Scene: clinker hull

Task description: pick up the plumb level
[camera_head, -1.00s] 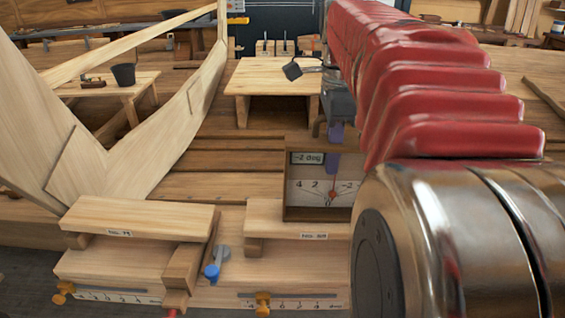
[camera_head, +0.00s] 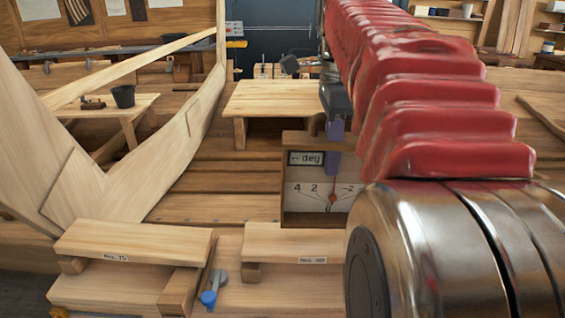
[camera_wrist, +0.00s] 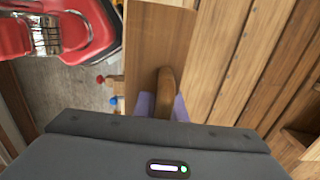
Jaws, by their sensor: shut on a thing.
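The plumb level (camera_head: 296,208) is an open wooden box with a small display reading "-- deg" and a white dial with a red-tipped plumb. In the head view it is upright, above the back edge of the right-hand board; my arm hides its right part. My gripper (camera_head: 334,148) reaches down to its top with purple fingertips. In the wrist view my gripper (camera_wrist: 163,104) is shut on the level's rounded wooden handle (camera_wrist: 166,82), a purple pad on each side. A gap under the level is not clearly visible.
Two labelled boards, left (camera_head: 135,240) and right (camera_head: 290,243), stand in front, with a blue-tipped lever (camera_head: 209,298) between them. A pale hull frame (camera_head: 150,165) rises at left. A low wooden bench (camera_head: 270,98) stands behind the level.

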